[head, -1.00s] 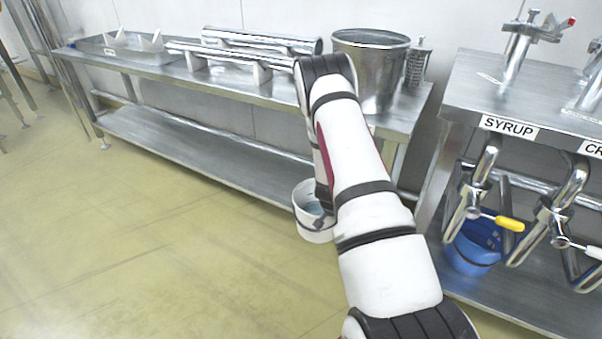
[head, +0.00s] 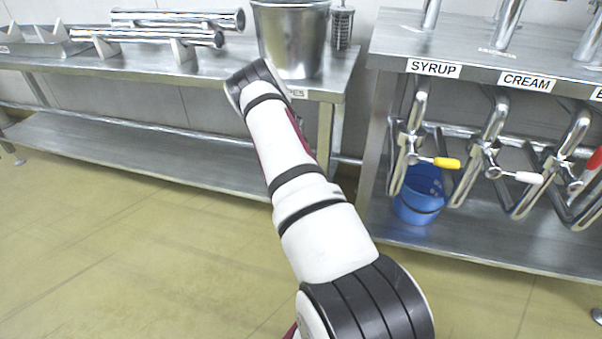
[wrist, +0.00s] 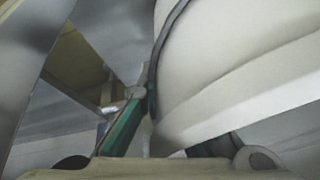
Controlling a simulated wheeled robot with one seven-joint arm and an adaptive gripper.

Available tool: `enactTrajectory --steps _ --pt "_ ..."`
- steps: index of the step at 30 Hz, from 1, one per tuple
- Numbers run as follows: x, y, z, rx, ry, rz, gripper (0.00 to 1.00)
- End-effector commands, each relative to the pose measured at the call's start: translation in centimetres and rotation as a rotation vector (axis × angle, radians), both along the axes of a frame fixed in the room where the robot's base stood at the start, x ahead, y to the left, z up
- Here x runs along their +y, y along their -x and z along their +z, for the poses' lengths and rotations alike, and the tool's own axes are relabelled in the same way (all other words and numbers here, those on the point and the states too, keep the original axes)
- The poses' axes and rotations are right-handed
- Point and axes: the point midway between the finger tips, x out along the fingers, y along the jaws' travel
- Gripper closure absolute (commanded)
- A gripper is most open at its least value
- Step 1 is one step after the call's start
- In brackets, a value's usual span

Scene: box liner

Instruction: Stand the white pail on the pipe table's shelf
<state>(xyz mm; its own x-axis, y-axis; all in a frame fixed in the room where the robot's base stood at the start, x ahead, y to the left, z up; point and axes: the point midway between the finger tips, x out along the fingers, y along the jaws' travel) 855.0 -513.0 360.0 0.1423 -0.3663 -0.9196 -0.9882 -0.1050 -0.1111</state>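The white pail (wrist: 240,70) fills the right of the wrist view, close against my gripper (wrist: 172,128). A dark band, possibly its handle, runs along its left side. One green finger shows left of the pail; the other is mostly hidden behind it. My gripper appears shut on the pail. In the head view my arm hides both the gripper and the pail. The pipe table (head: 85,68) stands at the back left with shiny pipes on top. Its lower shelf (head: 110,150) shows bare to the left of my arm.
A large metal bucket (head: 290,40) and a perforated cylinder (head: 342,26) stand on the pipe table's right end. To the right is a tap table (head: 480,52) labelled SYRUP and CREAM, with a blue pail (head: 420,195) on its lower shelf. The floor (head: 100,250) in front is clear.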

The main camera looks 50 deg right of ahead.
Motion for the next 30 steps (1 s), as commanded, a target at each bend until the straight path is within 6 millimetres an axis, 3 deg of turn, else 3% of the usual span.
enactTrajectory --steps 8,18,30 --pt "-1.2 -0.5 0.0 -0.003 0.004 0.001 1.0" --pt "-1.1 -0.5 -3.3 -0.003 0.003 0.001 1.0" --pt "-1.1 -0.5 -3.4 -0.004 0.004 0.0 1.0"
